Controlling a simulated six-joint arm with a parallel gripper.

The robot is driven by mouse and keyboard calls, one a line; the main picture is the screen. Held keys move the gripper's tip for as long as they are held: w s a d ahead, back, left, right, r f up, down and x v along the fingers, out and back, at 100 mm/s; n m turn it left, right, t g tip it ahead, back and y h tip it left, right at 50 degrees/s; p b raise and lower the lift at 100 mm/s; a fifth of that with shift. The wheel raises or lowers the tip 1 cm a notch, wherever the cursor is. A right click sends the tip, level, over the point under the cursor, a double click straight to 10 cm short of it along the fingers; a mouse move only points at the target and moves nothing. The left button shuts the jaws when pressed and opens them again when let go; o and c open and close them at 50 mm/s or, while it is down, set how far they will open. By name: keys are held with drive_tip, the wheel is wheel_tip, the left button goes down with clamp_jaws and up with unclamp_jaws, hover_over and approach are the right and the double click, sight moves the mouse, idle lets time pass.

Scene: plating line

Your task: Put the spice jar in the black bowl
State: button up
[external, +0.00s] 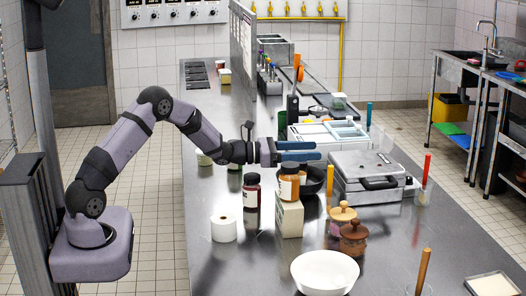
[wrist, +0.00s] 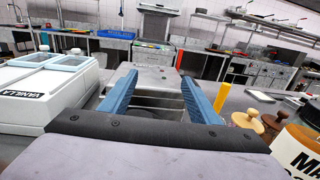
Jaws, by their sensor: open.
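A jar with orange contents, a pale label and a dark lid (external: 289,187) stands upright on a cream box (external: 289,220) in the external view. It looks like the spice jar. A labelled jar (wrist: 302,150) is cut off at the right edge of the wrist view. The black bowl (external: 316,187) sits on the counter just behind the box, partly hidden by the jar. My gripper (external: 318,151) is level, with blue fingers apart and nothing between them, above the jar and bowl. In the wrist view, my gripper (wrist: 158,82) shows both fingers spread.
A grey press (external: 368,176) and white-blue containers (external: 328,133) stand beyond.

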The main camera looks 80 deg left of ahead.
drive_tip(key=s+r+b, duration=0.1)
drive_tip(key=s+b, duration=0.1)
drive_tip(key=s, duration=1)
drive_tip(key=shift+a, duration=0.45)
drive_tip(key=shift+d+r, duration=0.1)
drive_tip(key=shift+r, duration=0.05)
